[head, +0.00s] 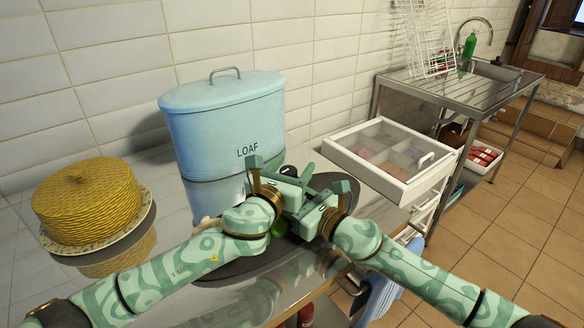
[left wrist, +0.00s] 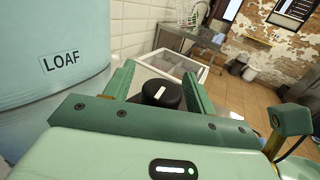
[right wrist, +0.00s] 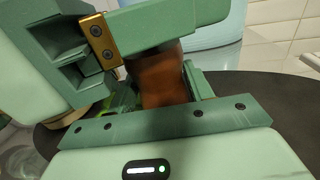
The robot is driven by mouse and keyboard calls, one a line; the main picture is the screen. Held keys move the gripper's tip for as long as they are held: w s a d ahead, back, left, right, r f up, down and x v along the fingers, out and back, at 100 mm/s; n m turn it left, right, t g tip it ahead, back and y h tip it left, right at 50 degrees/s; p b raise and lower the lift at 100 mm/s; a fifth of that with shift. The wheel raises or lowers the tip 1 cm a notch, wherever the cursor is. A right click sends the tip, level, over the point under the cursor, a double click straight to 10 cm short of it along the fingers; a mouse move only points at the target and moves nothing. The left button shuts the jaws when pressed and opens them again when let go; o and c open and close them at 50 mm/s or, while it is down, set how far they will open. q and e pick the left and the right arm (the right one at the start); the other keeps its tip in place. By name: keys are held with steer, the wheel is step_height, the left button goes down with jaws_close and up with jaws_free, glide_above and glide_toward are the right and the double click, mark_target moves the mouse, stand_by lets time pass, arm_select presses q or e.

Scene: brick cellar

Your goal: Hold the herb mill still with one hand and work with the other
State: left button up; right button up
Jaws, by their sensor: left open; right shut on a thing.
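The herb mill shows in the left wrist view as a round black top (left wrist: 161,94) with a white mark. In the right wrist view its brown body (right wrist: 164,78) stands between my right fingers. In the head view my grippers hide most or all of it. My right gripper (head: 311,206) is shut on the brown body, low above the dark round mat (head: 345,182). My left gripper (head: 276,178) is open above it, its fingers on either side of the black top with no clear contact.
A blue LOAF bin (head: 228,130) stands close behind my grippers. A yellow woven cover (head: 88,203) sits on a plate at left. A white compartment case (head: 392,160) is at right, before a metal sink stand (head: 460,88). Something green (head: 278,228) is partly hidden beneath my wrists.

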arm_select(q)
steer(key=c, duration=1)
steer(key=shift+s+d+m+g+h, duration=0.1)
steer(key=shift+d+m+g+h, duration=0.1)
steer(key=shift+m+g+h, duration=1.4)
steer(key=shift+t+h, duration=0.3)
steer(key=shift+t, duration=0.1)
steer(key=o, duration=1)
steer(key=v, duration=1.2)
